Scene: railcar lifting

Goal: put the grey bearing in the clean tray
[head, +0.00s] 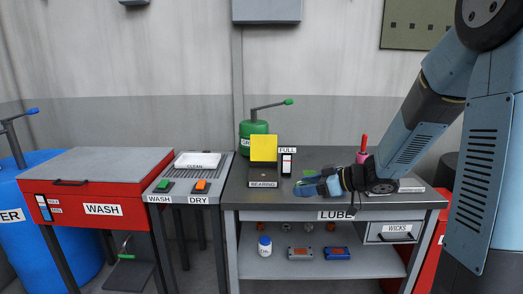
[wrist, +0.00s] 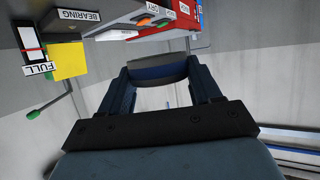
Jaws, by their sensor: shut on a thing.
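In the head view my gripper (head: 308,187) is over the front of the lube bench, right of the bearing stand; I cannot make out the bearing clearly there. The clean tray (head: 197,160) is white and shallow, with a "CLEAN" label, on the grey wash/dry stand to the left. It looks empty.
The bearing stand (head: 263,172) with a yellow panel (head: 264,148) and the "FULL" gauge (head: 287,163) stand between my gripper and the tray. A green grease can (head: 255,130) with a lever is behind. The red wash cabinet (head: 98,205) is further left.

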